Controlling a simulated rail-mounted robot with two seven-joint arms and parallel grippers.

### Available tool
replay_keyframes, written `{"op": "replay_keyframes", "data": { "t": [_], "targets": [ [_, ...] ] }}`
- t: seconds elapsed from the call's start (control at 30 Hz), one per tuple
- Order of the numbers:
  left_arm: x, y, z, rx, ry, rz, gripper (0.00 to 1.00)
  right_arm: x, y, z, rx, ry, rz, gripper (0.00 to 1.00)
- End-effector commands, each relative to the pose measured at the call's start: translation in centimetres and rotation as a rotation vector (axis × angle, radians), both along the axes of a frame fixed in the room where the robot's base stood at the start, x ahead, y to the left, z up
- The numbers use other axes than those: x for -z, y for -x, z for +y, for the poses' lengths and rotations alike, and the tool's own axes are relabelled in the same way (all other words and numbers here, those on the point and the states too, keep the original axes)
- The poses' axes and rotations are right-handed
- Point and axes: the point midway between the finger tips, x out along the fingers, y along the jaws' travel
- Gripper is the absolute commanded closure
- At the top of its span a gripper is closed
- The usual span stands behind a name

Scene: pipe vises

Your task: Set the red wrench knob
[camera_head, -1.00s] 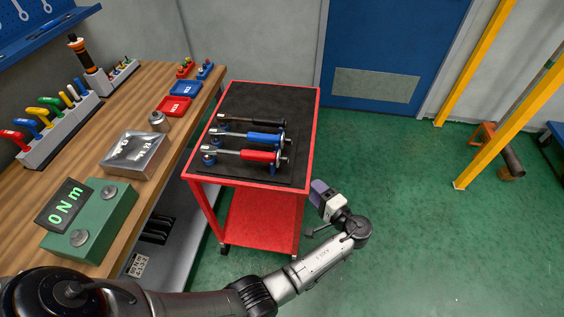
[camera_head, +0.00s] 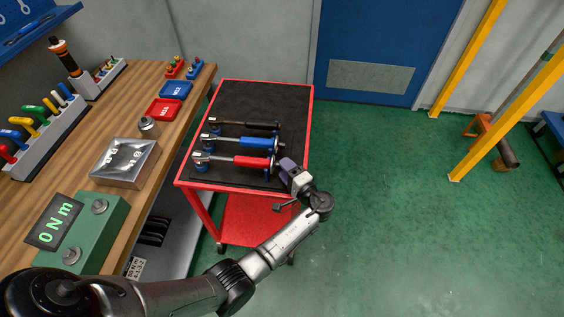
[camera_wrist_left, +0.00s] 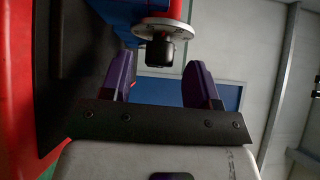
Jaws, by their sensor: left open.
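The red wrench (camera_head: 248,161) lies nearest of several wrenches on the black mat of the red cart, its handle end pointing right. Its knob (camera_head: 276,164) is at that right end; in the left wrist view the black knob (camera_wrist_left: 160,50) with a grey disc (camera_wrist_left: 164,28) shows between the fingers. My left gripper (camera_head: 285,165) is open, with purple fingers at the knob end. In the wrist view the fingers (camera_wrist_left: 160,82) stand either side of the knob, with gaps showing. The blue wrench (camera_head: 240,142) and black wrench (camera_head: 245,125) lie behind it. My right gripper is not in view.
The red cart (camera_head: 311,110) stands beside a wooden bench (camera_head: 180,110). On the bench, a green box (camera_head: 105,215) displays "0 Nm", near a metal block (camera_head: 125,162).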

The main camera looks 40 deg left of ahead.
Motion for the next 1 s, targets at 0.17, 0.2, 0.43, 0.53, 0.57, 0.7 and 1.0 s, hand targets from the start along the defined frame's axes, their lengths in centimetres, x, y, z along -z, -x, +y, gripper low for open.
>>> {"op": "replay_keyframes", "data": {
  "t": [0.17,0.2,0.43,0.53,0.57,0.7,1.0],
  "targets": [
    [0.02,0.08,0.56,0.002,0.000,0.000,0.45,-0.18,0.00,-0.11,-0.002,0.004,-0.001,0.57],
    [0.03,0.09,0.60,0.002,0.000,0.000,0.45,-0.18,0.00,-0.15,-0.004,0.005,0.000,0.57],
    [0.04,0.08,0.65,0.003,0.000,0.000,0.45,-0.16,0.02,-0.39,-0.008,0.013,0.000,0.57],
    [0.04,0.07,0.64,0.003,0.000,0.000,0.48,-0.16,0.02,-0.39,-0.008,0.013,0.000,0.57],
    [0.04,0.07,0.64,0.003,0.000,0.000,0.51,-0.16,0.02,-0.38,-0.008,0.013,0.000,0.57],
    [0.03,0.06,0.62,0.003,0.000,0.000,0.64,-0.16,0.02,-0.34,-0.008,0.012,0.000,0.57],
    [0.01,0.05,0.61,0.003,0.000,0.000,0.93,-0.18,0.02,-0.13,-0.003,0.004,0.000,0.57]
  ]
}}
